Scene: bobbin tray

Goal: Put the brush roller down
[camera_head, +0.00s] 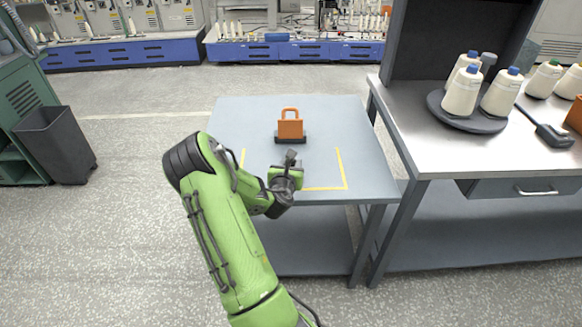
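My gripper (290,158) is over the grey-blue table (235,115), near the yellow tape outline (343,168). It is small and dark in this view, and its fingers cannot be told apart, so I cannot see whether it is open, shut or holding something. A dark tool with a long handle and a wider head (553,136) lies on the metal workbench (440,150) at the right, well apart from my gripper. It may be the brush roller, but I cannot be sure.
An orange block with a loop handle (290,129) stands on a dark base behind my gripper. A round dark tray (437,105) holds cream thread cones on the workbench, with more cones (545,79) at right. A grey bin (57,147) stands at left.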

